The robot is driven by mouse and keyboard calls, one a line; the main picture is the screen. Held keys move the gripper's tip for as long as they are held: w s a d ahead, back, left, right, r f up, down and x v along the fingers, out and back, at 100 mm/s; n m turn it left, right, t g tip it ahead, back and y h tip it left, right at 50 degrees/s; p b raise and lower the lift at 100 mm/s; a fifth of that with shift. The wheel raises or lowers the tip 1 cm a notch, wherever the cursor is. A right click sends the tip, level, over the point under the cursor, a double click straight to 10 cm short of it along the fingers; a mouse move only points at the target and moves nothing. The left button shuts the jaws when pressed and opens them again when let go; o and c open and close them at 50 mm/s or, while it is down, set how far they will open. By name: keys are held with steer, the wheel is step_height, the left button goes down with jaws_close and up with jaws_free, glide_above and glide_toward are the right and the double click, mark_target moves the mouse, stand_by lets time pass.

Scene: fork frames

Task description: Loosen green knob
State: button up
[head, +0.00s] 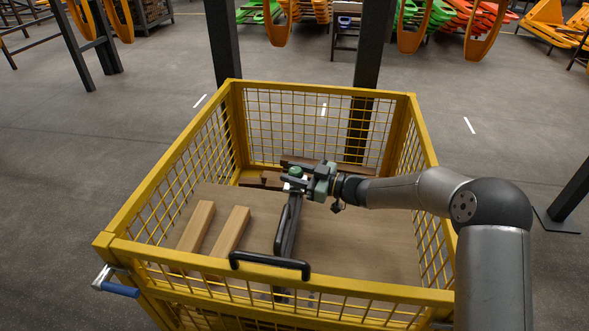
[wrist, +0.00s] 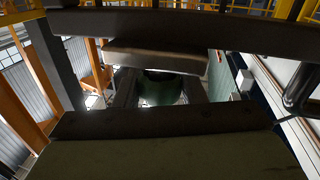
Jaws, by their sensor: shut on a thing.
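The green knob (head: 295,171) sits at the far upper end of a dark metal bar (head: 287,230) in the yellow crate. My gripper (head: 299,182) reaches in from the right and is shut on the knob. In the wrist view the rounded, dark green knob (wrist: 160,90) shows between the finger pads. The pads hide part of it, and I cannot tell whether it has turned.
The yellow mesh crate (head: 170,174) surrounds the work, its rim above the floor inside. Two light wooden blocks (head: 230,232) lie left of the bar, and darker wood pieces (head: 260,179) lie behind. A black handle (head: 270,262) is at the near rim. Dark posts (head: 368,60) stand behind.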

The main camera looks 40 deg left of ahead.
steer(key=shift+n+g+h+p, duration=0.35)
steer(key=shift+n+g+h, duration=0.55)
steer(key=shift+n+g, duration=1.05)
steer(key=shift+m+g, duration=0.35)
steer(key=o, duration=1)
steer(key=shift+d, duration=0.1)
steer(key=p+v, duration=0.2)
steer(key=v, duration=1)
steer(key=shift+p, duration=0.4)
